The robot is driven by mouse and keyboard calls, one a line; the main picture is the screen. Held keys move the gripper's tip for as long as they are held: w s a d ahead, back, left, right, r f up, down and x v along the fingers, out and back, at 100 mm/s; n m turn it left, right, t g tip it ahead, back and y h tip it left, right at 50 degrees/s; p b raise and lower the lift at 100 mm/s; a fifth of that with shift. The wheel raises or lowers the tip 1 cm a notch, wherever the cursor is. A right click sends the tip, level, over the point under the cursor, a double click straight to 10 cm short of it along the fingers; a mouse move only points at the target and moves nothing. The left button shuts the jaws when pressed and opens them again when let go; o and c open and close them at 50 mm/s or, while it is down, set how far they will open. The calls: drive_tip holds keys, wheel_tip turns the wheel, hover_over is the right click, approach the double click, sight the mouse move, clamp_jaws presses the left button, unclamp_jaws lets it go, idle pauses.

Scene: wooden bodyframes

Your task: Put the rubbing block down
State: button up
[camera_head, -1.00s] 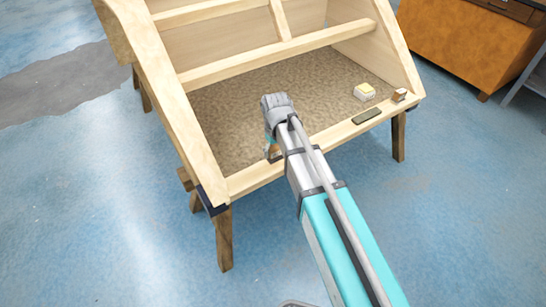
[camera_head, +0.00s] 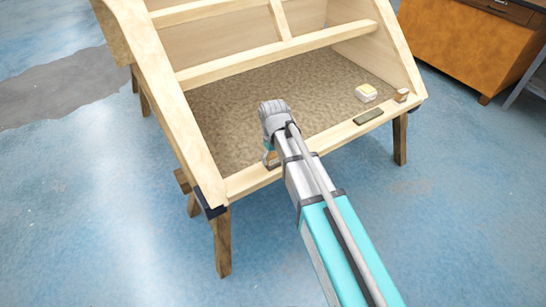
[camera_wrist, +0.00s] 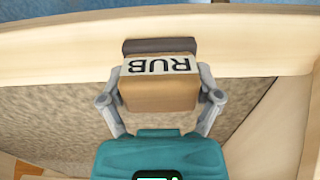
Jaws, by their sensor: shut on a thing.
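My gripper (camera_wrist: 160,78) is shut on the rubbing block (camera_wrist: 160,95), a brown block with a white "RUB" label and a darker far end. One finger is on each side of it. In the wrist view the block overlaps the pale front rail (camera_wrist: 60,52) of the wooden bodyframe. In the head view the block (camera_head: 271,160) is mostly hidden by my arm and shows at the front rail (camera_head: 250,180), left of the rail's middle. I cannot tell whether it touches the rail.
A dark flat pad (camera_head: 369,117) lies on the rail to the right. A small brown and white block (camera_head: 401,95) is at the right corner, with a yellow and white block (camera_head: 366,93) near it on the brown panel (camera_head: 225,120). The rail between my gripper and the pad is clear.

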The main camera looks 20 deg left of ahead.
sight(274, 153)
drive_tip(key=o, duration=0.8)
drive_tip(key=shift+f, duration=0.1)
wheel_tip(274, 153, up, 12)
drive_tip(key=p, duration=1.2)
idle(0.8)
drive_tip(key=s+d+m, duration=0.2)
drive_tip(key=d+m, duration=0.1)
drive_tip(key=d, duration=0.9)
drive_tip(key=s+d+m, duration=0.1)
drive_tip(key=d+m, duration=0.2)
drive_tip(key=d, duration=0.9)
drive_tip(key=s+d+m, duration=0.2)
drive_tip(key=d+m, duration=0.2)
drive_tip(key=d, duration=0.8)
drive_tip(key=shift+s, duration=0.35)
